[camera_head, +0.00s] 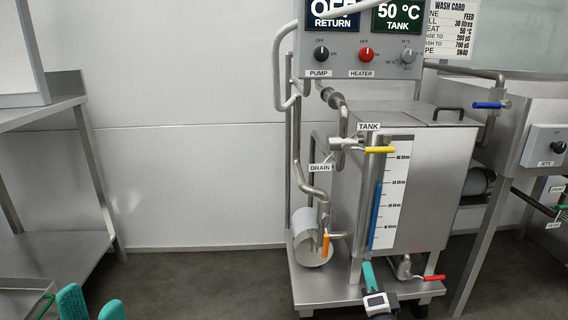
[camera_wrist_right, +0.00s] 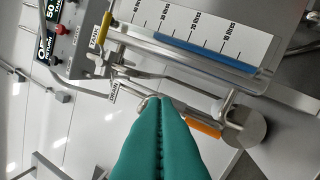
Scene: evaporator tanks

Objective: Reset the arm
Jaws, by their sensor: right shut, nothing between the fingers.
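My right gripper (camera_head: 369,268) has teal fingers and is in front of the tank trolley's lower front, below the level gauge. In the right wrist view its fingers (camera_wrist_right: 160,105) are pressed together with nothing between them. My left gripper (camera_head: 92,300) shows only its teal fingertips at the bottom left edge of the head view. Its two fingertips stand apart with nothing seen between them. The rest of both arms is mostly out of view.
The steel tank (camera_head: 425,190) stands on a trolley (camera_head: 325,290) with a yellow-handled valve (camera_head: 380,149), an orange handle (camera_head: 325,247) and a red handle (camera_head: 433,278). A control panel (camera_head: 345,52) is above. A steel table (camera_head: 50,115) stands left. Floor between is clear.

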